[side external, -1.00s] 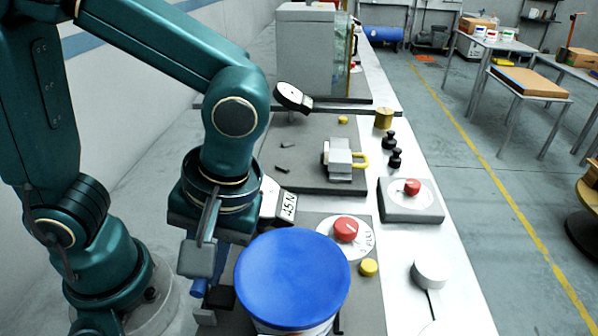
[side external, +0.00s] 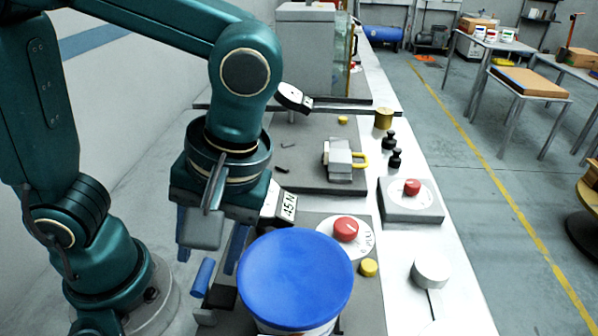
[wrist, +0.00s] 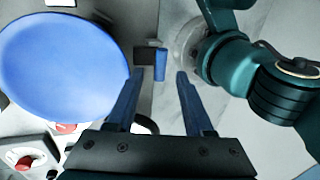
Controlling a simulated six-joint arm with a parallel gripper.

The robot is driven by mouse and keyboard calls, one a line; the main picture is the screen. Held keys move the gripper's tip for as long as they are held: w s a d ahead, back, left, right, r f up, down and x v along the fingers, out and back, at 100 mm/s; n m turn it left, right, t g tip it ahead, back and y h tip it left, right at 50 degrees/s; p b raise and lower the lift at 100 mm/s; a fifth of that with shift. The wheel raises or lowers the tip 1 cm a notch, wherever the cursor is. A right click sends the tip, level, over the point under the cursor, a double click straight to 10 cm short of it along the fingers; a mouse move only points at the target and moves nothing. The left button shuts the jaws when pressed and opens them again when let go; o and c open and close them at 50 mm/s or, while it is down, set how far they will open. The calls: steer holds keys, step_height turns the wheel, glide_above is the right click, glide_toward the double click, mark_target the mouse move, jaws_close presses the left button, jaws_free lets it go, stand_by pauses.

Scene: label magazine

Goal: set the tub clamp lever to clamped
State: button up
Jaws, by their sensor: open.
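The tub (side external: 295,280) has a round blue lid and stands at the front of the bench; its lid fills the left of the wrist view (wrist: 62,70). The clamp lever shows as a short blue handle (side external: 202,277) beside a dark block, left of the tub. In the wrist view the handle (wrist: 160,65) lies just beyond the gap between my fingertips. My gripper (side external: 207,265) is open and empty, above the handle with its fingers (wrist: 158,74) to either side in the picture. Whether the lever is clamped I cannot tell.
A red knob on a white dial (side external: 346,230) and a yellow button (side external: 369,268) stand close right of the tub. A tilted "45N" plate (side external: 288,205) is behind it. A grey box with a red button (side external: 411,200) sits farther right.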

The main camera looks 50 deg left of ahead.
steer(key=shift+v, duration=0.95)
jaws_close()
steer(key=s+a+r+n+t+h, duration=0.2)
steer(key=s+a+r+n, duration=0.4)
steer(key=n, duration=1.2)
step_height(320, 180, down, 10)
steer(key=w+d, duration=0.2)
steer(key=shift+w+d, duration=0.4)
